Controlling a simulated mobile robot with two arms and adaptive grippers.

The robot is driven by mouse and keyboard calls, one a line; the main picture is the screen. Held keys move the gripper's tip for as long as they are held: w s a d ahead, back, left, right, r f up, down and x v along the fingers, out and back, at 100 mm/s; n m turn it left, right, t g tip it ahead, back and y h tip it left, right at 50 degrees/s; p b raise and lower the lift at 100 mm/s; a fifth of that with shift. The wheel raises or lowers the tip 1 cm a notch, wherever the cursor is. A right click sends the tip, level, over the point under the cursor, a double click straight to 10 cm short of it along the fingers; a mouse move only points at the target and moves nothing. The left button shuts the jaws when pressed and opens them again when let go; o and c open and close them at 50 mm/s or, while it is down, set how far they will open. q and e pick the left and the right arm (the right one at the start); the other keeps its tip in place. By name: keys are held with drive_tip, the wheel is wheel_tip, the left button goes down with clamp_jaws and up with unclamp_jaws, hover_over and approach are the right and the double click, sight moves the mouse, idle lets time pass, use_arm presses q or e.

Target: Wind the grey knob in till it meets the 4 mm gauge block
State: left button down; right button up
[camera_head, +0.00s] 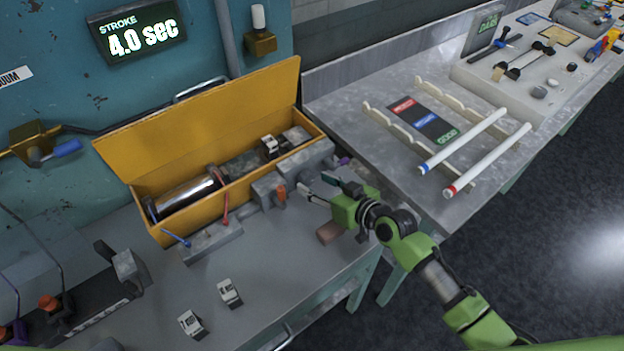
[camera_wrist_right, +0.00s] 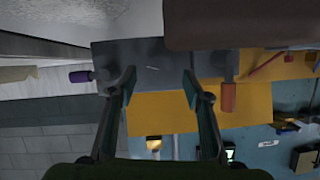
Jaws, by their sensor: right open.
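My right gripper (camera_head: 325,190) is open and empty beside the grey blocks at the front right of the yellow box. In the right wrist view its two fingers (camera_wrist_right: 159,78) stand apart with nothing between them. An orange knob (camera_head: 281,193) on a grey block is just left of the gripper; it also shows in the right wrist view (camera_wrist_right: 229,97). A purple knob (camera_head: 343,160) is beyond the gripper. I cannot make out the grey knob. Small pale blocks (camera_head: 229,291) (camera_head: 190,323) lie on the bench; which is the 4 mm gauge block is unreadable.
The open yellow box (camera_head: 200,226) holds a shiny cylinder (camera_head: 188,194) and a small pale block (camera_head: 270,146). A brown cylinder (camera_head: 329,233) lies below the gripper. The right table (camera_head: 350,95) holds white tubes on racks.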

sight(310, 182)
drive_tip(key=shift+x, duration=1.25)
drive_tip(key=c, duration=1.1)
drive_tip(key=shift+d+f, duration=0.1)
drive_tip(key=shift+f+b, duration=0.1)
drive_tip(key=shift+b, duration=0.5)
drive_tip(key=m+y+b, duration=0.1)
drive_tip(key=m+b, duration=0.1)
drive_tip(key=b, duration=0.2)
drive_tip(key=m+g+y+b, duration=0.1)
drive_tip(key=m+b, duration=0.1)
drive_tip(key=b, duration=0.2)
drive_tip(key=m+y+b, duration=0.1)
drive_tip(key=m+b, duration=0.1)
drive_tip(key=b, duration=0.2)
drive_tip(key=shift+w+d+f+g+y, duration=0.15)
drive_tip(key=shift+f+g+y, duration=0.15)
drive_tip(key=shift+r+m+y+b, duration=0.2)
drive_tip(key=shift+m+y+b, duration=0.3)
drive_tip(key=shift+m+b, duration=0.75)
drive_tip(key=shift+n+b, duration=0.25)
drive_tip(key=shift+b, duration=0.1)
